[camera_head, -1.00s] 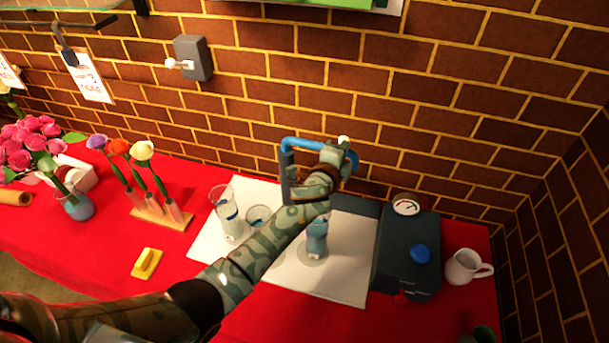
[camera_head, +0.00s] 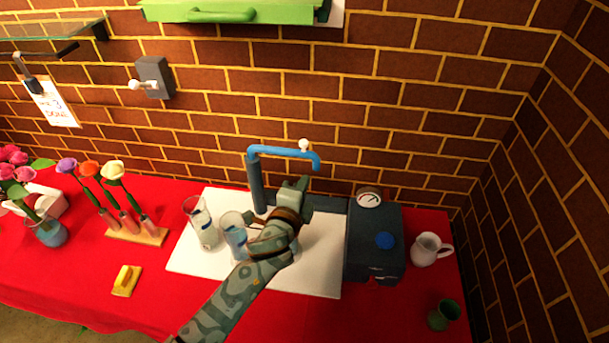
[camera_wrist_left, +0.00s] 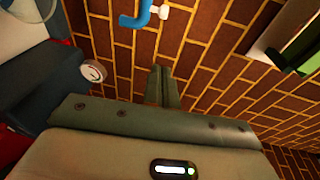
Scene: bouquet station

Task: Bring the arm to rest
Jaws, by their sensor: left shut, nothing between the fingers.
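My left arm reaches up from the bottom of the head view. Its gripper (camera_head: 302,186) is in front of the blue-spouted tap (camera_head: 285,152), below the spout in the picture. In the left wrist view the gripper's fingers (camera_wrist_left: 162,82) are together, with nothing between them, against the brick wall. The blue spout (camera_wrist_left: 138,18) shows above them. My forearm and wrist cover part of the white mat (camera_head: 315,275) and whatever stands behind them. My right gripper is not in view.
Two glasses (camera_head: 200,222) (camera_head: 234,238) stand left of my wrist. The dark box (camera_head: 372,245) with a gauge is right of the tap. A white jug (camera_head: 425,250) and green cup (camera_head: 444,315) stand further right. Flowers and a yellow block (camera_head: 127,281) are left.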

